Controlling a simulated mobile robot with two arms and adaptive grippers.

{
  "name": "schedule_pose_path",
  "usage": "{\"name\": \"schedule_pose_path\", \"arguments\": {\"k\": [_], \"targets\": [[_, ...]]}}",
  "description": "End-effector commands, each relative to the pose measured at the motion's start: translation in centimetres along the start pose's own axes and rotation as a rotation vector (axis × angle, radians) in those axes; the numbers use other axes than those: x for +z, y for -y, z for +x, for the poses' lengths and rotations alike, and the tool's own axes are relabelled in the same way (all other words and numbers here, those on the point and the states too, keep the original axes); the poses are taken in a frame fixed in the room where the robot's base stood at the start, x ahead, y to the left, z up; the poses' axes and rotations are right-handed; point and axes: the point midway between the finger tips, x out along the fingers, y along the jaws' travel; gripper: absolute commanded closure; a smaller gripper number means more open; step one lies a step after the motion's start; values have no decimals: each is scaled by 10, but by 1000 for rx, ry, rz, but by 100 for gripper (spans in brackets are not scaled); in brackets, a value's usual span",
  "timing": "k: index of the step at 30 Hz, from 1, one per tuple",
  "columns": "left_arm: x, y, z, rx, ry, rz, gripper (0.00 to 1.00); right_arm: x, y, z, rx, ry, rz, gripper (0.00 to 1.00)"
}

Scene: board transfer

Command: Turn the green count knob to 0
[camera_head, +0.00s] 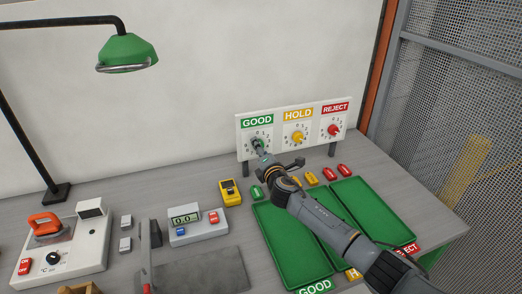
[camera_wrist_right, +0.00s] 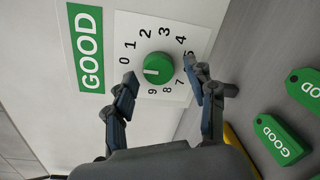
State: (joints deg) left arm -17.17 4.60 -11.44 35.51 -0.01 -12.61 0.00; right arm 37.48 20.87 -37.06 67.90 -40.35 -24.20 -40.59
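The green count knob (camera_wrist_right: 158,68) sits on a white numbered dial under the GOOD label (camera_wrist_right: 88,48). A pale mark on its face points roughly left, toward the side of the 0; the exact number is hard to tell. My right gripper (camera_wrist_right: 161,72) is open, one finger on each side of the knob, with a visible gap to it on both sides. In the head view the right gripper (camera_head: 258,148) is in front of the GOOD dial and partly hides the knob. My left gripper is not in view.
The same panel (camera_head: 318,124) carries a yellow HOLD knob (camera_head: 298,137) and a red REJECT knob (camera_head: 334,130). Below are green trays (camera_head: 290,245) and several coloured tags. A green lamp (camera_head: 127,50), a meter (camera_head: 196,226) and a soldering station (camera_head: 85,253) stand left.

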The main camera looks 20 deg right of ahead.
Motion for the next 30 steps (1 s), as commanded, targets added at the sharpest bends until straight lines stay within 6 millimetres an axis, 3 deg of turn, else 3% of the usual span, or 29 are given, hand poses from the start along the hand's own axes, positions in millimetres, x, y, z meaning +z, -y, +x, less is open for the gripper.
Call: {"name": "schedule_pose_path", "arguments": {"k": [8, 13, 30], "targets": [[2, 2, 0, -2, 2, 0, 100, 1, -1, -1, 1, 1, 2, 44], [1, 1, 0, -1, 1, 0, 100, 1, 0, -12, 2, 2, 1, 44], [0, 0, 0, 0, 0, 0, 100, 0, 1, -106, -1, 0, 0, 44]]}}
